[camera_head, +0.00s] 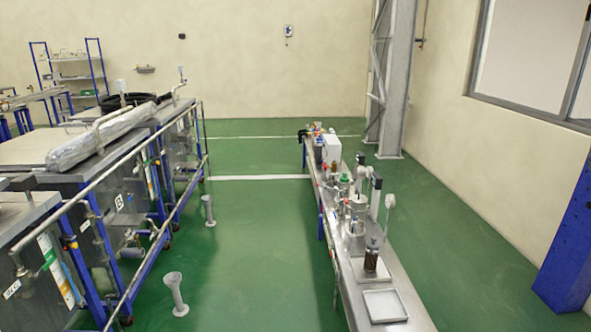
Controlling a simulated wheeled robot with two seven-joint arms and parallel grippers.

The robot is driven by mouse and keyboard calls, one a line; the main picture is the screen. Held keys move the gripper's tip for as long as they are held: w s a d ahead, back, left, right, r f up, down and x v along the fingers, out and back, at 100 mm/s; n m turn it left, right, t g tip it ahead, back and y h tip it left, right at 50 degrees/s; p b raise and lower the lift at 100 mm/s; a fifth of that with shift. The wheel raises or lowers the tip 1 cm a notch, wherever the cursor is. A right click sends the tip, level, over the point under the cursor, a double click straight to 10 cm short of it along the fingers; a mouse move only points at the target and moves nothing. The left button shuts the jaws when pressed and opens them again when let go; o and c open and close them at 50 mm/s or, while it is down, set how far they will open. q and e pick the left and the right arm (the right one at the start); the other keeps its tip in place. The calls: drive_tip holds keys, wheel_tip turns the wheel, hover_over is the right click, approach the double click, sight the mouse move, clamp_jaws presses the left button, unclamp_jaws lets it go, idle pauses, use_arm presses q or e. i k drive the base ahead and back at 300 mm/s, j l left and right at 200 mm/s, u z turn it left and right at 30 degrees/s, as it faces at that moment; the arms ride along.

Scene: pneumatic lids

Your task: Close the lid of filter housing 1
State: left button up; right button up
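Neither of my grippers shows in the head view. On the long metal bench (409,302) at right stands a cluster of small steel vessels. One steel cylindrical housing (357,207) stands mid-bench, with upright posts close to its right. A pale round disc (390,201) stands up on edge at the right side of the bench; it may be a raised lid. Another vessel with a green top (344,180) stands farther back. No number is readable on any housing, so I cannot tell which is filter housing 1.
A white tray (385,305) and a dark cylinder (371,257) on a plate occupy the bench's near end. Large tanks behind a blue-posted metal rail (107,202) line the left. Two grey stands (176,294) (208,211) are on the green floor. The aisle between is otherwise clear.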

sight(358, 172)
drive_tip(key=i+l, duration=0.15)
drive_tip(key=l, duration=0.25)
drive_tip(key=i+l+u, duration=0.1)
drive_tip(key=l, duration=0.3)
drive_tip(key=i+l, duration=0.15)
drive_tip(key=l, duration=0.3)
drive_tip(key=i+l, duration=0.15)
drive_tip(key=l, duration=0.25)
drive_tip(key=i+l+u, duration=0.1)
drive_tip(key=l, duration=0.3)
drive_tip(key=i+l, duration=0.1)
drive_tip(key=l, duration=0.35)
drive_tip(key=i+l+u, duration=0.1)
drive_tip(key=l, duration=0.3)
drive_tip(key=i+l, duration=0.15)
drive_tip(key=l, duration=0.25)
drive_tip(key=i+l, duration=0.15)
drive_tip(key=l, duration=0.25)
drive_tip(key=i+l+u, duration=0.1)
drive_tip(key=l, duration=0.3)
drive_tip(key=i+l, duration=0.15)
drive_tip(key=l, duration=0.25)
drive_tip(key=i+l, duration=0.15)
drive_tip(key=l, duration=0.3)
